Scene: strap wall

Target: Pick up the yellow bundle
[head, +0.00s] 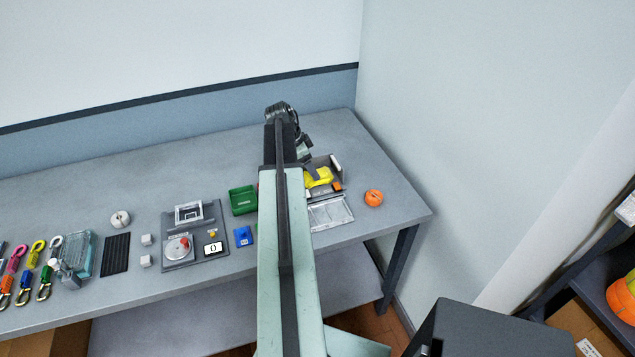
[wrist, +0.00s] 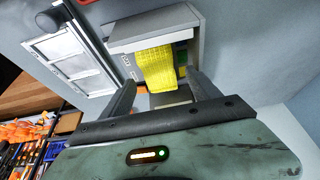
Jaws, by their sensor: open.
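The yellow bundle (head: 318,177) lies in an open grey box (head: 334,161) at the right part of the table, right of my arm. In the wrist view the yellow bundle (wrist: 156,68) shows as a ribbed yellow strap piece hanging over the edge of the grey box (wrist: 150,38). My gripper (wrist: 163,92) is open, with one finger on each side of the bundle's lower end in the picture. I cannot tell how far the fingertips are from it. In the head view my gripper (head: 306,158) is partly hidden by my arm.
An open lid or panel (head: 330,212) lies in front of the box. An orange ball-like roll (head: 373,198) stands to its right. A green bin (head: 243,200), a blue block (head: 243,236) and a scale (head: 180,249) lie left of my arm.

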